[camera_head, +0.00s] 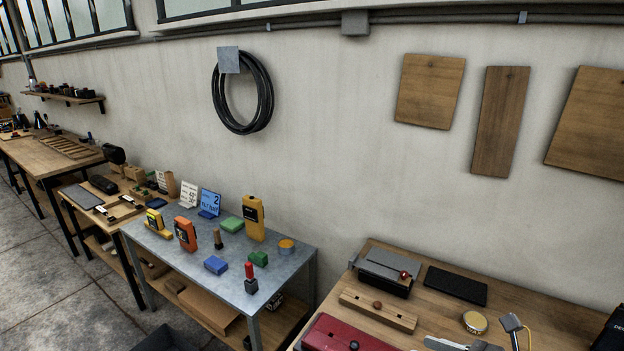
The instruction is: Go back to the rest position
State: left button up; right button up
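Neither of my grippers shows in the head view, so their state cannot be seen. A metal-topped table (285,262) stands at the centre. On it are a yellow device (253,218), an orange device (185,233), a blue block (215,265), green blocks, a red-handled item (249,278) and a blue sign (209,203). A wooden bench (565,322) is at the lower right. It holds a grey-and-black box (387,272), a black pad (455,285), a red case (345,335) and a round brass-coloured tin (475,322).
A wall runs behind the tables, with a coiled black hose (243,92) and wooden boards (430,91) hanging on it. More workbenches (50,158) line the left. Bare floor (40,275) is open at the lower left.

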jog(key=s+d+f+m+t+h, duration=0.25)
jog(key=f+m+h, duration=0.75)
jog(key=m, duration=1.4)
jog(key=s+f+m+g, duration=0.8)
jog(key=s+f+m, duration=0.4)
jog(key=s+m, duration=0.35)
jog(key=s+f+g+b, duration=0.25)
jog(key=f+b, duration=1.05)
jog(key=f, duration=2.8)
pick_arm(q)
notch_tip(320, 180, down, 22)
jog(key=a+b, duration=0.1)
jog(key=b, duration=0.8)
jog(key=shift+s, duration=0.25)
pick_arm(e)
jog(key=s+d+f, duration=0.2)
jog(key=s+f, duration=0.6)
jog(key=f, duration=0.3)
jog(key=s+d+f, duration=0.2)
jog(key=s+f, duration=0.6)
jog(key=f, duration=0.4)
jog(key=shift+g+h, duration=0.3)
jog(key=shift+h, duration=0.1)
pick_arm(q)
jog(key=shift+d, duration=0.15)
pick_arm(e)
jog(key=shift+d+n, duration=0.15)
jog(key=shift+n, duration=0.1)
